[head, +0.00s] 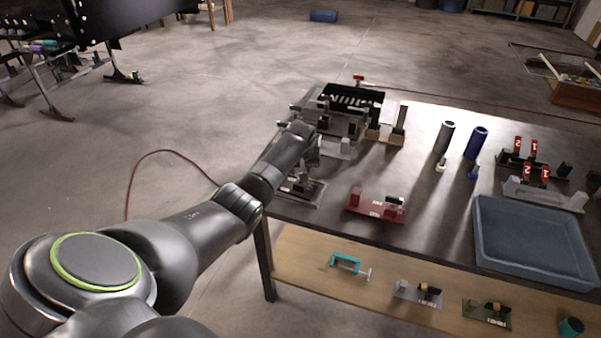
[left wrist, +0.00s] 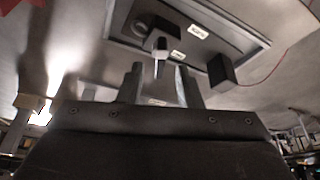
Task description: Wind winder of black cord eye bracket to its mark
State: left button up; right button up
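My left arm reaches over the near left corner of the dark table. Its gripper (head: 312,158) is above a grey plate (head: 302,196) with small dark blocks, partly hidden by the arm. In the left wrist view the fingers (left wrist: 158,78) stand apart with nothing clamped between them. Beyond the fingertips are a grey plate (left wrist: 215,40) with white labels, a black block (left wrist: 222,72) and a small pale-and-dark knob with a thin pin (left wrist: 160,46). The pin lines up with the gap between the fingers. I cannot tell for sure which part is the winder. My right gripper is not in view.
A grey fixture (head: 338,122) and a black slotted box (head: 352,98) stand behind the gripper. A red bracket (head: 376,206) lies to its right. Two cylinders, red numbered tags and a blue tray (head: 482,240) are farther right. A wooden shelf (head: 300,275) with small brackets is below.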

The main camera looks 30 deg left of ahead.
pick_arm(q)
jog(key=shift+x, duration=1.1)
grip_shut()
